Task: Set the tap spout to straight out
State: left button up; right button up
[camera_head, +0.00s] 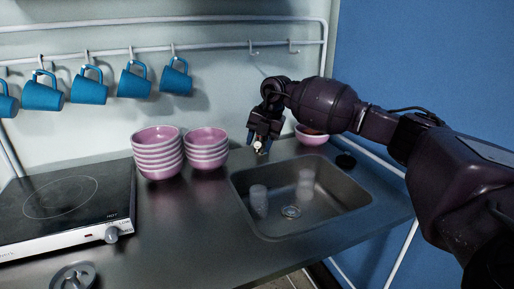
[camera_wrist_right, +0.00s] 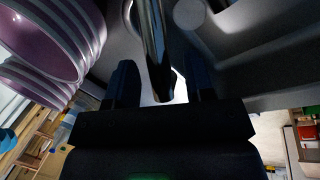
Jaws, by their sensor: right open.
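My right gripper (camera_head: 263,138) reaches in from the right, over the back edge of the sink, at the tap. In the head view it hides most of the tap, and only a small shiny bit (camera_head: 259,148) shows below the fingers. In the right wrist view the chrome tap spout (camera_wrist_right: 156,45) runs down between the two dark fingers of my open right gripper (camera_wrist_right: 162,82). A gap shows on each side of the spout. The direction of the spout over the sink cannot be told from the head view. My left gripper is not in view.
The sink (camera_head: 240,203) holds two translucent cups (camera_head: 258,199). Stacked pink bowls (camera_head: 207,150) stand left of the tap, close by in the wrist view. Another pink bowl (camera_head: 311,137) is behind my right arm. Blue mugs (camera_head: 89,87) hang above; a hob (camera_head: 60,215) is at left.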

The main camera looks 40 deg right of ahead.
jog(key=shift+x, duration=0.8)
grip_shut()
